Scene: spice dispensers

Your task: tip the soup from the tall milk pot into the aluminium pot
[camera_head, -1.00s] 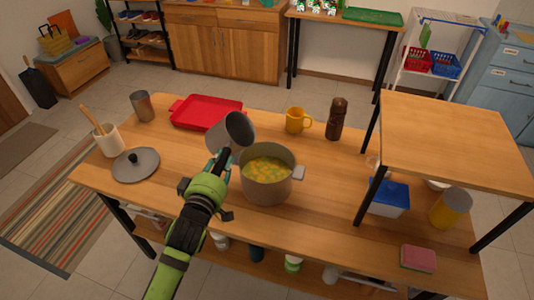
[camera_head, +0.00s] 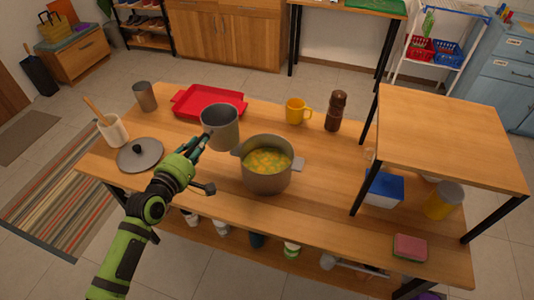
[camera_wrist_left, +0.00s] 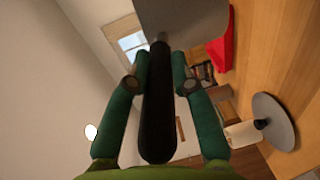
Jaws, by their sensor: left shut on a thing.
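The tall milk pot (camera_head: 221,128) is grey and is held nearly upright, left of and slightly behind the aluminium pot. My left gripper (camera_head: 203,143) is shut on its dark handle (camera_wrist_left: 158,105), which lies between the green fingers in the left wrist view. The milk pot's grey wall (camera_wrist_left: 180,15) shows at the top of that view. I see no soup inside it from here. The aluminium pot (camera_head: 266,180) stands on the table with yellow-green soup (camera_head: 267,161) holding orange bits. My right gripper is not in view.
A red tray (camera_head: 208,102) lies behind the milk pot. A grey lid (camera_head: 140,154), utensil holder (camera_head: 114,131) and metal cup (camera_head: 145,96) stand left. A yellow mug (camera_head: 297,111) and brown mill (camera_head: 336,111) stand behind. A raised shelf (camera_head: 440,140) blocks the right.

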